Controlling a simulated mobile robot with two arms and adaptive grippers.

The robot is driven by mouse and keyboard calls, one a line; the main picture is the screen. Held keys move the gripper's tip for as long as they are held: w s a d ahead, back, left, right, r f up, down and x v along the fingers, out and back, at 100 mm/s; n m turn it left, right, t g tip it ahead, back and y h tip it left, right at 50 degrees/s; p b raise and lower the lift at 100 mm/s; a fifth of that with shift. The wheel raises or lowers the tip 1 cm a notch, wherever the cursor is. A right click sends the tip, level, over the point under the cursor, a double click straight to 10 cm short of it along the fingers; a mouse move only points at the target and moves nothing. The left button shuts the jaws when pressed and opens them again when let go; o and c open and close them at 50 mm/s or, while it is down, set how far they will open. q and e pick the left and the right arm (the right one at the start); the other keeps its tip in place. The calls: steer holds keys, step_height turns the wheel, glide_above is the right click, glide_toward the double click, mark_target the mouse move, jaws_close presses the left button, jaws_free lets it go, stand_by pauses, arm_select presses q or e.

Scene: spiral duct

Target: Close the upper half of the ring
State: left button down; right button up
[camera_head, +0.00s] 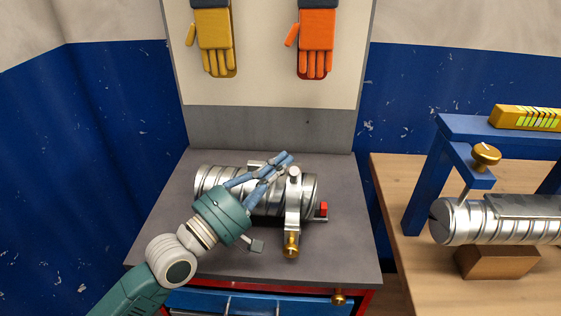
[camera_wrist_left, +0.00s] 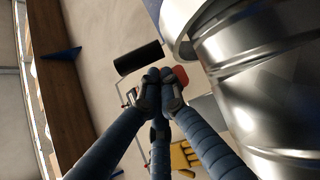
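A shiny metal spiral duct (camera_head: 213,181) lies on the grey cabinet top. A metal ring (camera_head: 292,212) sits around or against its right part, with a round cap on top and a brass knob low in front. Whether the ring's upper half is fully down cannot be told. My left gripper (camera_head: 287,160) reaches over the duct from the left, its blue fingers just left of and behind the ring's top. In the left wrist view the fingertips (camera_wrist_left: 160,82) are together with nothing visible between them, beside curved shiny metal (camera_wrist_left: 265,85). Contact with the ring is unclear. My right gripper is not in view.
A small red part (camera_head: 323,209) sits at the ring's right. Yellow (camera_head: 213,29) and orange (camera_head: 316,29) gloves hang on the panel behind. At right, a wooden table (camera_head: 391,180) bears a blue frame (camera_head: 428,180) and another duct (camera_head: 460,222).

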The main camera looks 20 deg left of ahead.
arm_select(q)
steer(key=shift+s+d+f, duration=0.1)
steer(key=shift+s+f, duration=0.5)
steer(key=shift+f, duration=0.05)
steer(key=shift+s+f, duration=0.1)
steer(key=shift+s, duration=0.05)
steer(key=v, duration=1.1)
steer(key=shift+s+a, duration=0.25)
steer(key=shift+s, duration=0.05)
steer(key=shift+f, duration=0.1)
